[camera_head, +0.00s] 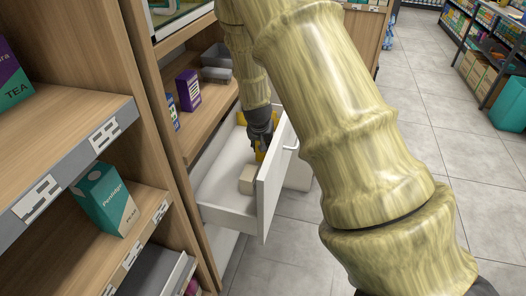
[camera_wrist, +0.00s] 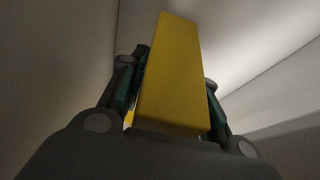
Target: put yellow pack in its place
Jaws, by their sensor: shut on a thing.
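The yellow pack (camera_wrist: 172,72) stands between the two dark fingers of my gripper (camera_wrist: 170,105) in the wrist view, and they are shut on it. In the head view my gripper (camera_head: 261,142) reaches down inside an open white drawer (camera_head: 226,212), close to its front panel. A small part of the yellow pack (camera_head: 260,156) shows below the fingers. Whether the pack touches the drawer floor cannot be told.
A beige block (camera_head: 248,179) lies in the drawer near the gripper. Another yellow piece (camera_head: 241,118) shows at the drawer's far end. Wooden shelves with a purple box (camera_head: 188,90) and a teal box (camera_head: 104,199) stand left. Tiled floor is clear at right.

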